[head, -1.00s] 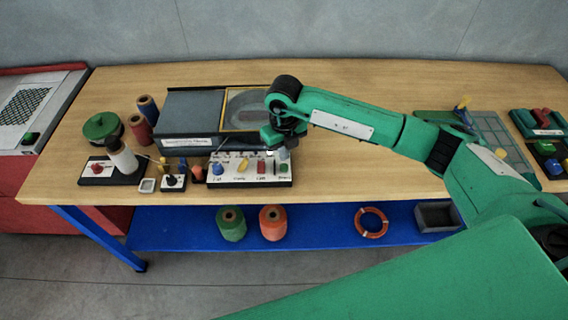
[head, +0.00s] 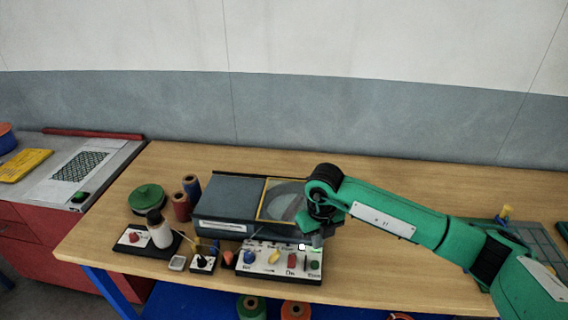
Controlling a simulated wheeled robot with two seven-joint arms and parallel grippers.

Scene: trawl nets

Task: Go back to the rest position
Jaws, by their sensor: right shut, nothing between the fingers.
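My right gripper (head: 313,236) is shut and empty. Its arm reaches in from the right over the wooden table (head: 390,280). The gripper hangs at the front right corner of the grey box (head: 228,198) with a yellow-framed window, above the back right edge of the white switch panel (head: 281,271). I cannot tell whether it touches either. The panel carries a blue, a yellow, a red and a green control. My left gripper is not in view.
Left of the box stand spools (head: 181,206), a green lidded pot (head: 147,198) and a white bottle (head: 160,233). A small black switch block (head: 203,263) sits beside the panel. The table's back middle is clear.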

